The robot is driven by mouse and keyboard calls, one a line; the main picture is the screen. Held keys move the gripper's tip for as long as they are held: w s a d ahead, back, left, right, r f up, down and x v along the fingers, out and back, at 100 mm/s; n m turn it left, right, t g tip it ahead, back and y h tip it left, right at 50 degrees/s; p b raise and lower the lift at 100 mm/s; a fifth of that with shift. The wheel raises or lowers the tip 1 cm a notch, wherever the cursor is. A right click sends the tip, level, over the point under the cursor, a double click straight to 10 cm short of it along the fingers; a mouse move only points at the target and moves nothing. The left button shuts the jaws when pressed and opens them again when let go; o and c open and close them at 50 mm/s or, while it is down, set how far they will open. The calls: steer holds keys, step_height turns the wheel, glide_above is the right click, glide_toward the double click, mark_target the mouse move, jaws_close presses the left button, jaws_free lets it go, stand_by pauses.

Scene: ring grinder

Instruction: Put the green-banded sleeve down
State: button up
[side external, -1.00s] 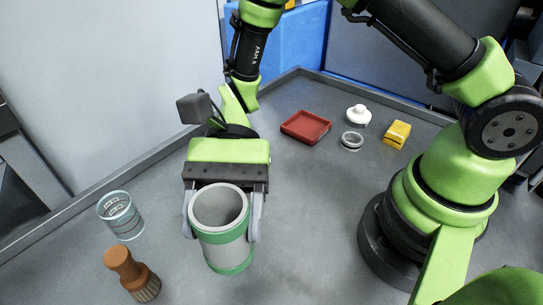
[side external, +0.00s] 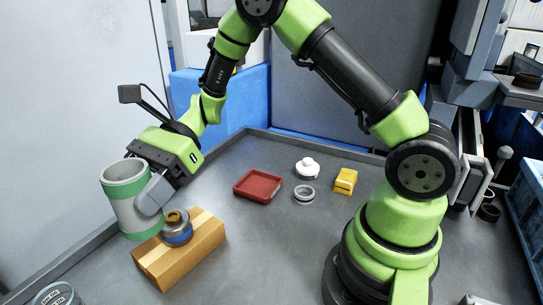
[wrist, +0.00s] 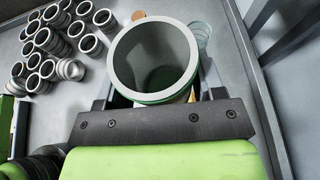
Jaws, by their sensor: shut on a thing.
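The green-banded sleeve (side external: 128,208) is a wide grey open tube with a green band at top and bottom. In the side view it is at the left, slightly tilted, with its mouth facing up. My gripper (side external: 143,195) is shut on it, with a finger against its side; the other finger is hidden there. In the wrist view the sleeve (wrist: 155,90) is held between both fingers, and I see into its mouth. The sleeve appears to be in the air; its lower edge overlaps the box in the side view, and contact cannot be told.
A cardboard box (side external: 198,258) bears a blue-banded part (side external: 177,232). A glass jar (side external: 57,295) stands at the lower left. A red tray (side external: 258,187), white knob (side external: 307,168), grey ring (side external: 304,194) and yellow block (side external: 345,181) sit farther back. Several rings (wrist: 45,65) show in the wrist view.

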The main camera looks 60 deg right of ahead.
steer(key=w+d+m+t+h, duration=0.3)
steer(key=w+d+m+t, duration=0.2)
steer(key=d, duration=0.6)
steer(key=w+d+m+t+h, duration=0.3)
steer(key=w+d+m+t, duration=0.25)
steer(key=d, duration=0.55)
steer(key=s+d+m+t+h, duration=0.1)
steer(key=s+d+m+h, duration=0.2)
steer(key=d, duration=0.5)
steer(key=s+d+m+h, duration=0.2)
steer(key=d+m+h, duration=0.25)
steer(key=d, duration=0.45)
steer(key=s+d+m+t+h, duration=0.1)
steer(key=s+d+m+h, duration=0.2)
steer(key=d, duration=0.5)
steer(key=shift+g+h, duration=0.25)
steer(key=shift+h, duration=0.3)
steer(key=shift+w+d+f, duration=0.1)
steer(key=shift+f, duration=2.35)
steer(key=shift+w+d+f, duration=0.1)
steer(key=shift+w+f, duration=0.05)
steer(key=shift+f, duration=2.25)
steer(key=shift+w+d+f, duration=0.1)
steer(key=shift+f, duration=2.35)
steer(key=shift+f, duration=0.15)
steer(key=o, duration=1)
